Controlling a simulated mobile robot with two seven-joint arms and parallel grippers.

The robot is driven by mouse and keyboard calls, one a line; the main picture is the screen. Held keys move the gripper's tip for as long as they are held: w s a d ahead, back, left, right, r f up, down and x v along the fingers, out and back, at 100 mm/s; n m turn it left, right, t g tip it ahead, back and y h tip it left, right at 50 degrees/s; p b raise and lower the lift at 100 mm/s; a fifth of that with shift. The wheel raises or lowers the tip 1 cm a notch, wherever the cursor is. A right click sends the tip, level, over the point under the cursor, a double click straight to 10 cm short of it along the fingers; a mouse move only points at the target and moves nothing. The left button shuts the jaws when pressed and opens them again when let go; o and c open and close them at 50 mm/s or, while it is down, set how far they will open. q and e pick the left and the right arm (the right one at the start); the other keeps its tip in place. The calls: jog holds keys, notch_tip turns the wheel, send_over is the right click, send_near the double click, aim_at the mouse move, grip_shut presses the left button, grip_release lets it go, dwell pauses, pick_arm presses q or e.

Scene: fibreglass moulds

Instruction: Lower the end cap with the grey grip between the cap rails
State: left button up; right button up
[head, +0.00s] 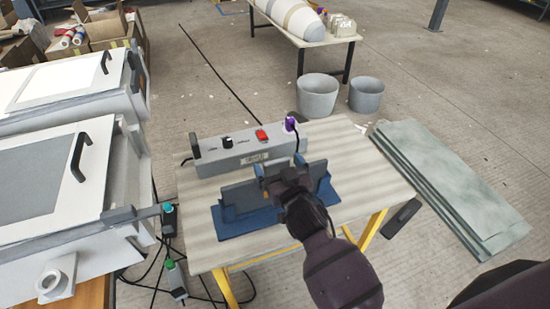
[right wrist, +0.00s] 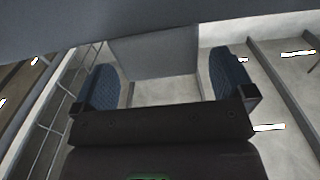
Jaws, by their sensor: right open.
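A grey upright plate, which looks like the end cap (head: 240,196), stands on edge between the blue uprights of a holder, which look like the cap rails (head: 325,188). How deep it sits between them I cannot tell. My right gripper (head: 264,180) is at the middle of the plate and hides part of it, including any grip. In the right wrist view its two blue-padded fingers (right wrist: 164,84) are apart, with a grey face (right wrist: 155,50) showing beyond and between them. I see no contact between fingers and plate. My left gripper is out of view.
A grey box with a red switch (head: 248,152) stands right behind the holder on the small table (head: 365,165). White-lidded machines (head: 55,180) stand at left, with cables on the floor. Grey-green sheets (head: 450,185) lie at right. The table's right side is clear.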

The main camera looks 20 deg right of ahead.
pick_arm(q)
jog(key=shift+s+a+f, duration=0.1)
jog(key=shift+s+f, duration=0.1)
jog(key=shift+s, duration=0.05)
pick_arm(e)
jog(key=s, duration=0.7)
jog(key=shift+s, duration=0.25)
jog(key=shift+s+d, duration=0.1)
